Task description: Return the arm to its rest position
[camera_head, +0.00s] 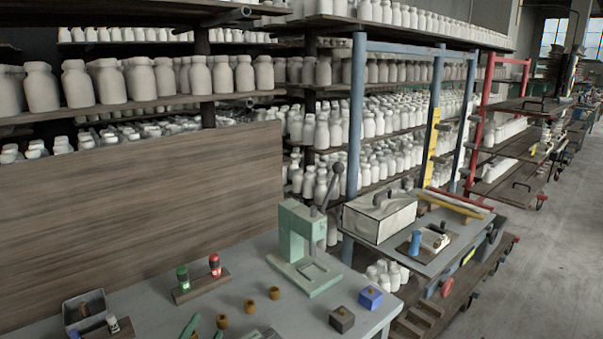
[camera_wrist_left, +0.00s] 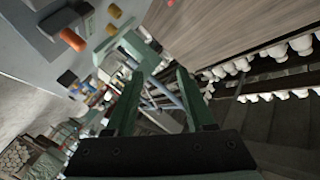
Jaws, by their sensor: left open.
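My left gripper (camera_head: 205,331) shows only as green fingertips at the bottom edge of the head view, over the front of the grey table (camera_head: 240,265). In the left wrist view its two green fingers (camera_wrist_left: 158,76) stand apart, with nothing held between them. The rest of my left arm is out of the head view. My right arm and gripper are in neither view.
Several small brown cups (camera_head: 249,306) stand close to the left gripper. A rack with green and red items (camera_head: 202,286), a pale green lever press (camera_head: 304,248), a dark block (camera_head: 342,319) and a blue block (camera_head: 371,297) share the table. A wooden panel (camera_head: 140,215) rises behind.

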